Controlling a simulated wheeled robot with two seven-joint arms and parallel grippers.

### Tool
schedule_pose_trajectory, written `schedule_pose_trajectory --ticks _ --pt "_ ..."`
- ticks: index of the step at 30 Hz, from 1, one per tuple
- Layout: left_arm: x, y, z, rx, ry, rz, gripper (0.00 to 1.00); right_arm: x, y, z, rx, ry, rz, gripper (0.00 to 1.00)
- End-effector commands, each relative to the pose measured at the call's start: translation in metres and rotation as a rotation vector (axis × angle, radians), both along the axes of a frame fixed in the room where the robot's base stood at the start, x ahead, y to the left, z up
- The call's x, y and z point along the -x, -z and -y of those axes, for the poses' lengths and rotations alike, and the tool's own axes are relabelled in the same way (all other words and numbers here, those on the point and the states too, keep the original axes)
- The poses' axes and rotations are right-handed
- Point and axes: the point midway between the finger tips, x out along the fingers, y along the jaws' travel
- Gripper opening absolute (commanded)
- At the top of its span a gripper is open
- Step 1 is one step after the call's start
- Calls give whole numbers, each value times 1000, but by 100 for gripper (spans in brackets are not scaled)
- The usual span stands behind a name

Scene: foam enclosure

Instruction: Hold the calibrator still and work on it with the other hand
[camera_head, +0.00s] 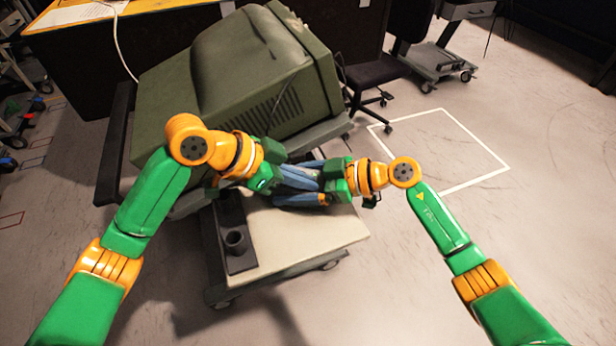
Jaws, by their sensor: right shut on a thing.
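A blue device with small orange parts, likely the calibrator (300,199), is above the lower shelf of a cart, between my two grippers. My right gripper (328,180) comes in from the right and is shut on its right end. My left gripper (280,179) comes in from the left and is close to its left end. My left fingers are hidden by the hand and the device, so I cannot tell whether they touch it or are open. Part of the device is covered by both grippers.
A bulky olive-green monitor (235,75) stands on the cart just behind my grippers. The pale lower shelf (315,238) carries a black tray (230,215) with a round holder at the left. A black chair (378,75) stands behind. The floor at right is clear.

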Motion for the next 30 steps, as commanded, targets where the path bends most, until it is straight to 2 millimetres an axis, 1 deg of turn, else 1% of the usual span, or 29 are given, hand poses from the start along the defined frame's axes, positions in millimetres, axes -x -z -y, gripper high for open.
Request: schedule_pose_trajectory --ticks 1,2,6,9,12,17,27,28,29,30 --pt "2 -1 -9 -13 -6 -4 0 -1 0 1 -1 4 3 4" --pt "3 -7 -13 -12 -6 -1 0 -1 0 1 0 4 3 4" --pt "10 -34 -33 -2 -6 8 0 -2 1 2 2 6 2 4" --pt "15 -50 -45 4 -3 14 0 -2 1 2 2 7 1 4" --pt "19 -62 -54 9 -3 15 0 -2 1 2 3 7 1 4" --pt "21 -70 -59 13 -1 17 0 -2 2 2 4 6 -1 4" --pt "22 -71 -59 15 1 18 0 -1 2 2 5 7 -2 4" --pt "22 -71 -59 15 1 18 0 -1 2 2 5 7 -2 88" --pt "22 -71 -59 15 1 18 0 -1 2 2 5 7 -2 96" --pt "22 -71 -59 15 1 18 0 -1 2 2 5 7 -2 100"
